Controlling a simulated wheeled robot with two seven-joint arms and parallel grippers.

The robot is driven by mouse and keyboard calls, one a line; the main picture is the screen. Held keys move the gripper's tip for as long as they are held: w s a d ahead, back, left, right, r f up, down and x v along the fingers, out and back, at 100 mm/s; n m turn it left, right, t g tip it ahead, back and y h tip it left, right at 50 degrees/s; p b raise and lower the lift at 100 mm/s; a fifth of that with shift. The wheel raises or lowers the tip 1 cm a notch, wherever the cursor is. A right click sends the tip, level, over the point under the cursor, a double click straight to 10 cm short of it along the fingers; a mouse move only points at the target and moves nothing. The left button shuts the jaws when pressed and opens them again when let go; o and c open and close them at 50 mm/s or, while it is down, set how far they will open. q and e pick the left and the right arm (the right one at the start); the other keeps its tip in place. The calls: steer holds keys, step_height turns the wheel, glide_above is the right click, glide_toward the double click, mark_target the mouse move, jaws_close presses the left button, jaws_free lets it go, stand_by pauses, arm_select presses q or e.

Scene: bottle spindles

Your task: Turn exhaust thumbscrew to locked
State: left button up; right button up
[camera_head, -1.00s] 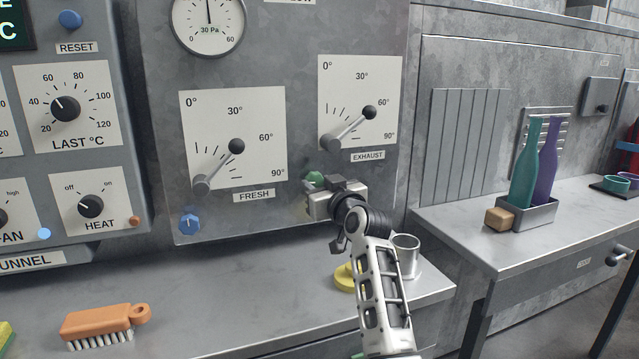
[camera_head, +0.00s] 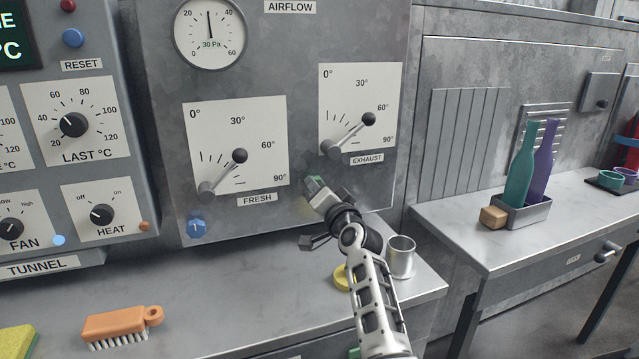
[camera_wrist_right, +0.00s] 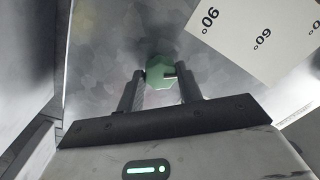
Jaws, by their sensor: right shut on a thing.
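The green exhaust thumbscrew (camera_head: 314,182) sits on the grey airflow panel, below and left of the exhaust dial plate (camera_head: 335,82). My right gripper (camera_head: 316,186) reaches up to it from the front and covers much of it. In the right wrist view the green thumbscrew (camera_wrist_right: 159,74) sits between the two dark fingers of my gripper (camera_wrist_right: 161,80), which are shut on it. A small pale mark shows on the knob's right side. I see no locked marking beside it. My left gripper is not in view.
The exhaust lever (camera_head: 350,132) is just above my gripper. The fresh lever (camera_head: 222,172) and a blue thumbscrew (camera_head: 197,226) are to the left. A metal cup (camera_head: 401,258) and a yellow object (camera_head: 341,276) stand below on the bench, near my forearm.

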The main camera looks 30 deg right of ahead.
arm_select(q)
steer(key=p, duration=0.2)
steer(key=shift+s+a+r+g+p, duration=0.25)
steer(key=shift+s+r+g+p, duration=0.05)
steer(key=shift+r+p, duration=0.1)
arm_select(e)
steer(key=m, duration=0.7)
steer(key=shift+h, duration=0.3)
steer(key=o, duration=1)
steer(key=shift+a, duration=0.1)
